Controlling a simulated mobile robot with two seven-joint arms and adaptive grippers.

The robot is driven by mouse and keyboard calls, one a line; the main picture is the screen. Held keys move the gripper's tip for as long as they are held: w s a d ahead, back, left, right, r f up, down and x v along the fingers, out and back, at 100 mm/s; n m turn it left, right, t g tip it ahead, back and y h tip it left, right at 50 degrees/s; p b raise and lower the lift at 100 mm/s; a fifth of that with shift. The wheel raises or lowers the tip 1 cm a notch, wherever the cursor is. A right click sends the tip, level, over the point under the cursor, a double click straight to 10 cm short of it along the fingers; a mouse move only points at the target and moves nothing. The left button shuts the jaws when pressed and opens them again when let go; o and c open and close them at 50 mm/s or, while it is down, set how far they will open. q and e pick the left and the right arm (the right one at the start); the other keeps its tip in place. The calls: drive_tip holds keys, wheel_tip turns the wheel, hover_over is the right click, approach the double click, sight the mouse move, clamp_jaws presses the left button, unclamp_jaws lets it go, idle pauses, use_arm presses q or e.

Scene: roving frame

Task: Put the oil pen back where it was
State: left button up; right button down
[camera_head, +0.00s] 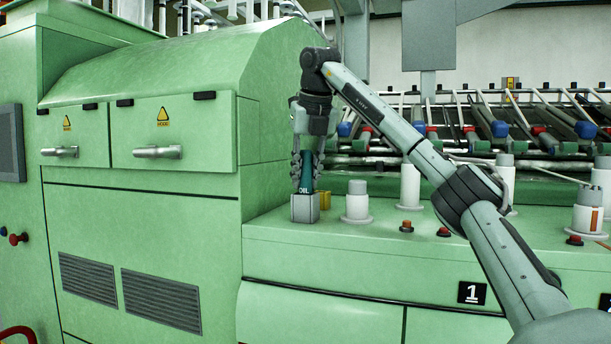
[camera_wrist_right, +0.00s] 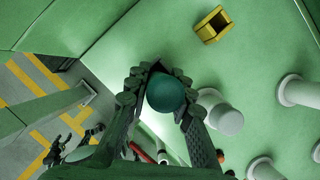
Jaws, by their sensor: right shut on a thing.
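The oil pen (camera_head: 307,175) is a teal cylinder marked OIL, standing upright. In the right wrist view its round teal top (camera_wrist_right: 166,93) shows between the fingers. My right gripper (camera_head: 306,172) points down and is shut on the pen. The pen's lower end is at a small grey square holder (camera_head: 305,208) on the green machine ledge; I cannot tell how deep it sits. The pen hides this holder in the wrist view. Dark jointed fingers, seemingly my left gripper (camera_wrist_right: 68,145), show small at the lower left of the wrist view; the head view does not show them.
A yellow square holder (camera_wrist_right: 212,25) stands behind the grey one, apart from the pen. A white knob (camera_head: 357,203) stands close to the right. Red and orange buttons (camera_head: 406,226) lie farther right. The tall green machine housing (camera_head: 262,140) rises close on the left.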

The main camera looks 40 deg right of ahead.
drive_tip(key=shift+f, duration=0.15)
drive_tip(key=c, duration=1.3)
unclamp_jaws()
drive_tip(key=v, duration=1.2)
